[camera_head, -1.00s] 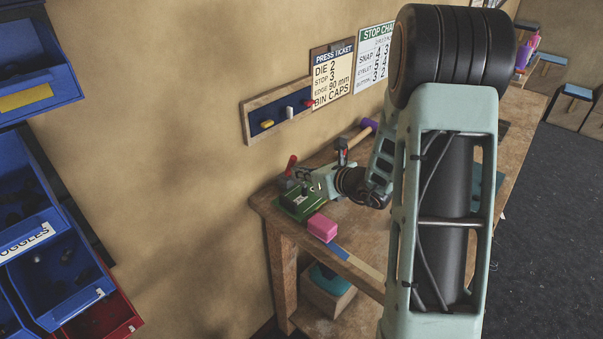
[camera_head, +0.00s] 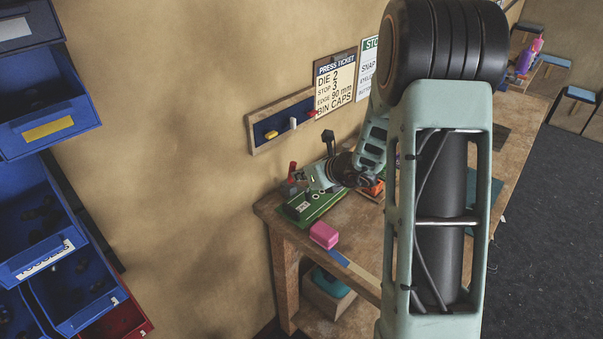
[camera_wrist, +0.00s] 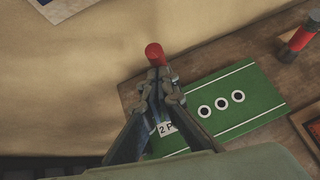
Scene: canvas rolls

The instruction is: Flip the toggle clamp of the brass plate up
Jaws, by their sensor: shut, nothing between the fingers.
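A green board (camera_head: 318,205) lies at the left end of the wooden bench; the wrist view shows it with dark, white-ringed holes and a partly covered white label. A red handle (camera_head: 292,170) stands up at its wall side. In the wrist view the red handle (camera_wrist: 155,53) is just beyond my fingertips; I cannot tell whether they touch it. My gripper (camera_wrist: 160,85) is shut and empty, over the board's left end. It also shows in the head view (camera_head: 312,182), low beside the handle. The clamp's lower parts are hidden behind my fingers. I cannot make out brass colouring.
A second red-handled piece (camera_wrist: 300,38) stands to the right in the wrist view. A pink block (camera_head: 324,235) sits at the bench's front edge. The wall with a small rack (camera_head: 282,120) is close behind. Blue bins (camera_head: 70,285) are at left.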

